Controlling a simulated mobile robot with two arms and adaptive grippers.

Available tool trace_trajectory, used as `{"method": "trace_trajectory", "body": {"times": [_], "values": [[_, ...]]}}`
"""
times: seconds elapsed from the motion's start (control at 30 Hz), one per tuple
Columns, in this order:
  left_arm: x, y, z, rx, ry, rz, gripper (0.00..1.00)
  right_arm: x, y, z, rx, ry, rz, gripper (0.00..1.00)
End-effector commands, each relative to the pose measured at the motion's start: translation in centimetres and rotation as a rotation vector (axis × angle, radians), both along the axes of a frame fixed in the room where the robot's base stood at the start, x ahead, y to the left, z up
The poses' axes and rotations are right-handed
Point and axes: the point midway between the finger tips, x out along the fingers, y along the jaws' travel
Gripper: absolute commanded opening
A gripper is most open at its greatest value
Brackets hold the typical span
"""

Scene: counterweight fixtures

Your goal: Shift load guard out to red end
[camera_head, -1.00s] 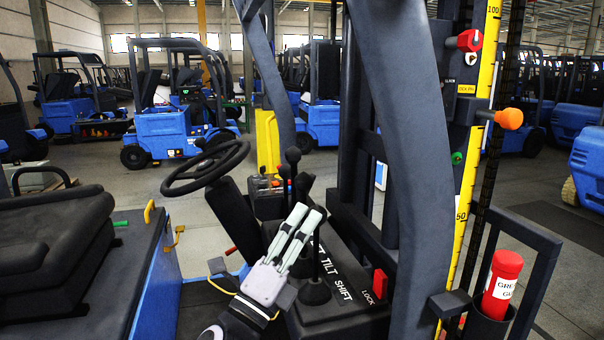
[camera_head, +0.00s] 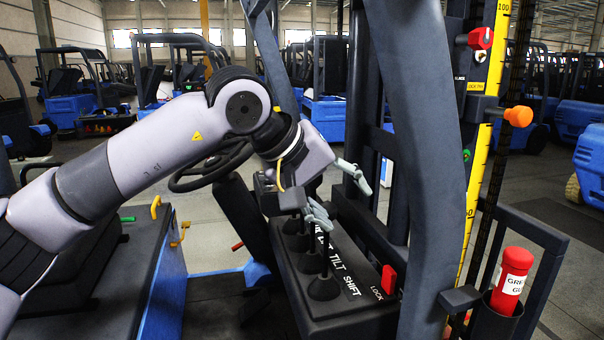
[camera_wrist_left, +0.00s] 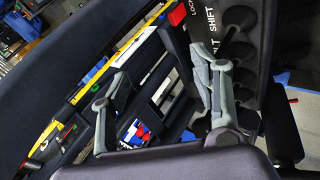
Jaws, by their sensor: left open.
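The control console (camera_head: 345,318) has several black levers with rubber boots and white lettering reading TILT and SHIFT. The front lever, by the SHIFT lettering (camera_head: 352,288), rises from its boot (camera_head: 323,288); its top is hidden behind a finger. My left gripper (camera_head: 337,197) is open above the console, with one finger at that lever's top and the other toward the mast. In the left wrist view the gripper (camera_wrist_left: 155,75) has its fingers wide apart, the right one overlapping a lever (camera_wrist_left: 229,38). I cannot tell whether they touch. No load guard is clearly identifiable. My right gripper is not seen.
A red LOCK switch (camera_head: 388,279) sits on the console. A dark mast post (camera_head: 425,150) stands close right. Beyond it are a yellow scale (camera_head: 468,200), an orange knob (camera_head: 518,116) and a red cylinder (camera_head: 513,272) in a holder. The steering wheel (camera_head: 195,180) is behind my arm.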

Motion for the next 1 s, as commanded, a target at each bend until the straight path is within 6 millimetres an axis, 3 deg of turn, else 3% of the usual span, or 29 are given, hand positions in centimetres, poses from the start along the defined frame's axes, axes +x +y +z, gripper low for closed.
{"method": "trace_trajectory", "body": {"times": [0.1, 0.27, 0.43, 0.7, 1.0], "values": [[1.7, 3.9, 2.2, 0.160, -0.099, 0.058, 0.57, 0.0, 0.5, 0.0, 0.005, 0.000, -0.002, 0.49], [2.4, 5.8, 3.0, 0.244, -0.137, 0.087, 0.57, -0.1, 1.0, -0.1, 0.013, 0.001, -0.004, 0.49], [3.3, 5.3, 1.5, 0.247, -0.137, 0.086, 0.57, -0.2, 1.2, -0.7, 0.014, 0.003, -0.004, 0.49], [6.0, 3.5, -2.5, 0.246, -0.135, 0.086, 0.57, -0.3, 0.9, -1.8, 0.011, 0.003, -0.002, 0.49], [8.2, 2.0, -5.4, 0.243, -0.135, 0.085, 0.57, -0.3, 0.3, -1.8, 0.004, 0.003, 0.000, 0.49]]}}
